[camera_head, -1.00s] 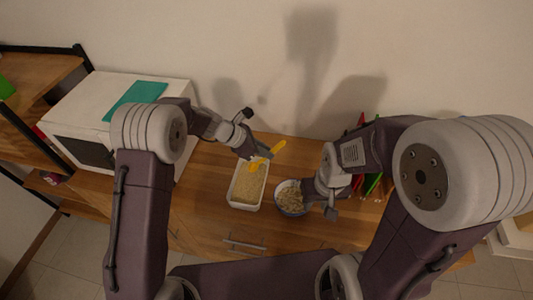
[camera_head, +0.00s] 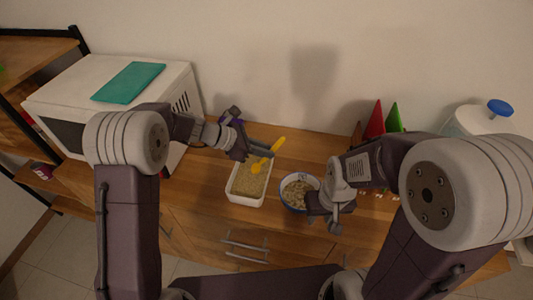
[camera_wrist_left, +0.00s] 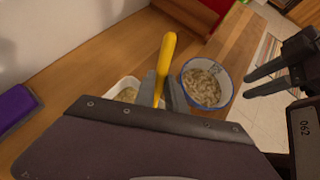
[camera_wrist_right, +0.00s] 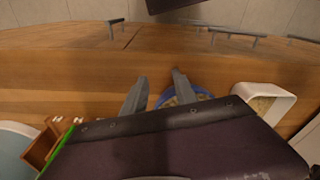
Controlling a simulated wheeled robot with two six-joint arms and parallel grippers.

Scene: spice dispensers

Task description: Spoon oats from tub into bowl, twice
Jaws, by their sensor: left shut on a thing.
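My left gripper (camera_head: 260,156) is shut on a yellow spoon (camera_head: 278,146), whose head is over the white tub (camera_head: 244,201) of oats (camera_head: 248,186). In the left wrist view the spoon (camera_wrist_left: 167,58) stands between the fingers, and its head is hidden. I cannot tell whether the spoon head touches the oats. The blue-rimmed white bowl (camera_head: 285,203) stands just right of the tub and holds flaky contents; the bowl also shows in the left wrist view (camera_wrist_left: 203,106). My right gripper (camera_head: 318,207) is open and empty beside the bowl, its fingers (camera_wrist_right: 158,90) apart.
A white microwave (camera_head: 75,90) with a teal board (camera_head: 128,83) on top stands at left. Red (camera_head: 375,120) and green (camera_head: 394,119) items stand behind my right arm. A blue-topped container (camera_head: 500,107) is at far right. Counter (camera_head: 300,158) behind the bowl is clear.

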